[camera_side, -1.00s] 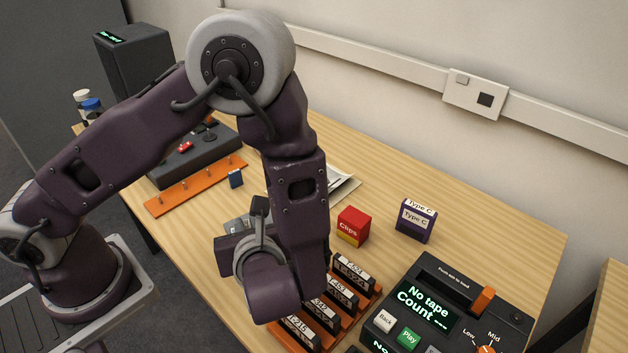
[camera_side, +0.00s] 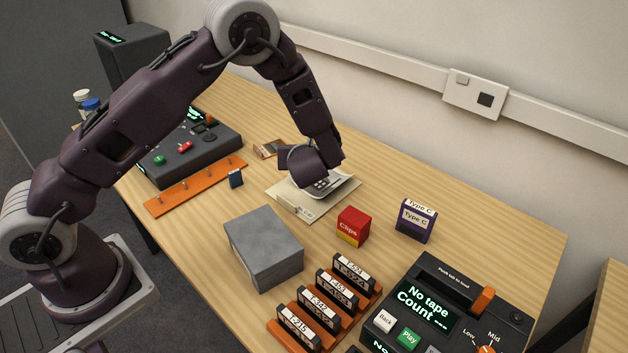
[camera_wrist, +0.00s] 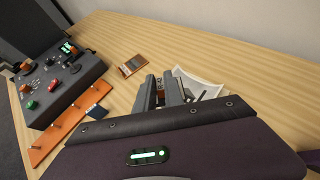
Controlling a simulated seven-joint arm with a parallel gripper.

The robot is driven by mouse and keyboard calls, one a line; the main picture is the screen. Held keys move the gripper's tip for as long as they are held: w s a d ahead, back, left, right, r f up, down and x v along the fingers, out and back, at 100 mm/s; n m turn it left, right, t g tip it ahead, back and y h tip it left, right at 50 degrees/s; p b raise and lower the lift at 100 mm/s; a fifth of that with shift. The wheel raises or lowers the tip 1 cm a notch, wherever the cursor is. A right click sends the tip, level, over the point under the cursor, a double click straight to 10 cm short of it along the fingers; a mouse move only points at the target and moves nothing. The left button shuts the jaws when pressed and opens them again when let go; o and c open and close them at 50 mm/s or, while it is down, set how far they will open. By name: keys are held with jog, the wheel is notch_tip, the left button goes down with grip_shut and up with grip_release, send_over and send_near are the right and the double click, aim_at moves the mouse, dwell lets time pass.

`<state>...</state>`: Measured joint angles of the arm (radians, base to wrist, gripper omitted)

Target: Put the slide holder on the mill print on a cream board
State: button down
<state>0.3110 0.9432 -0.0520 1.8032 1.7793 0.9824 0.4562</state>
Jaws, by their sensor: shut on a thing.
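The cream board (camera_side: 285,199) lies on the table behind the red clips box, with a pale sheet on it whose right edge lifts. It also shows in the wrist view (camera_wrist: 208,89), partly hidden by my gripper. My gripper (camera_side: 318,182) is over the board, pointing down, shut on what looks like the slide holder (camera_side: 325,184), a small grey piece with dark squares. The print's picture is mostly covered, so I cannot make out the mill. I cannot tell whether the holder touches the sheet. In the wrist view, my fingers (camera_wrist: 168,92) hide the held piece.
A grey box (camera_side: 263,248) stands in front of the board, beside the red clips box (camera_side: 353,226). A purple Type C box (camera_side: 416,220) stands right. A small brown card (camera_side: 268,149) lies behind. Labelled tapes (camera_side: 340,295) stand on orange racks at the front.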

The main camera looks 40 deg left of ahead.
aim_at(306, 196)
notch_tip(306, 196, down, 11)
jog(key=shift+r, duration=0.15)
jog(key=c, duration=1.5)
grip_release()
jog(key=shift+o, duration=0.2)
